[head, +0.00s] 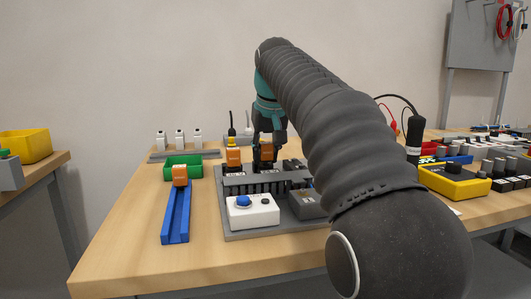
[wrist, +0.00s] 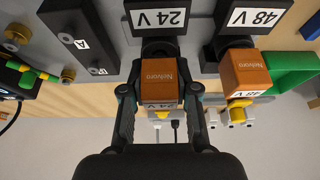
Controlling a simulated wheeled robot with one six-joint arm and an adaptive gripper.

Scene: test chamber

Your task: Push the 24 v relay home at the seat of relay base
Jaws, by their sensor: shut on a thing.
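The orange 24 V relay (wrist: 162,88) is between the two fingers of my gripper (wrist: 160,97), which is shut on it. The relay is in line with the dark relay base (wrist: 158,16) labelled 24 V. Whether a gap is left between relay and seat I cannot tell. In the head view my gripper (head: 268,138) points down over the back of the grey board, and the held relay (head: 266,153) shows partly below it.
An orange 48 V relay (wrist: 246,72) stands close beside, at the base labelled 48 V (wrist: 255,16). A green bin (head: 183,167), a blue rail (head: 176,215) with another orange block (head: 180,175), and a white button box (head: 252,212) are nearby.

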